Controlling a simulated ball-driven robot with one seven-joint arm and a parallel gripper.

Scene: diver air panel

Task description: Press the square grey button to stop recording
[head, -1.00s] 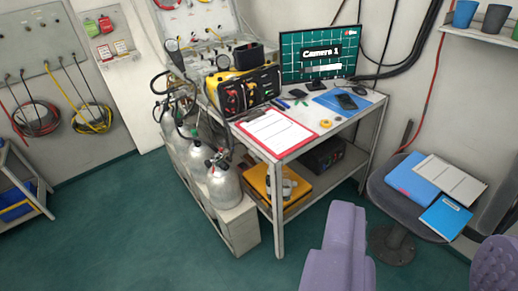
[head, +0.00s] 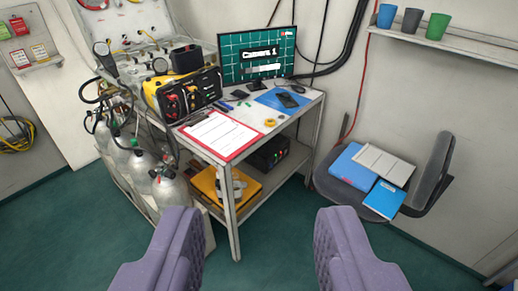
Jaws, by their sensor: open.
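My gripper (head: 258,222) shows as two purple padded fingers at the bottom of the view, wide apart with nothing between them. It is in front of the table and apart from it. A dark box (head: 269,153) with small red and green lights sits on the table's lower shelf. The monitor (head: 258,55) on the table top shows "Camera 1" on a green grid, with a small red mark in its upper right corner. I cannot make out a square grey button; it is too small or hidden.
The white table (head: 300,112) carries a yellow-black panel box (head: 182,95), a red clipboard (head: 218,135) and a blue mat. Silver cylinders (head: 168,188) stand at left. A chair (head: 432,180) holding folders stands at right. Green floor is open in front.

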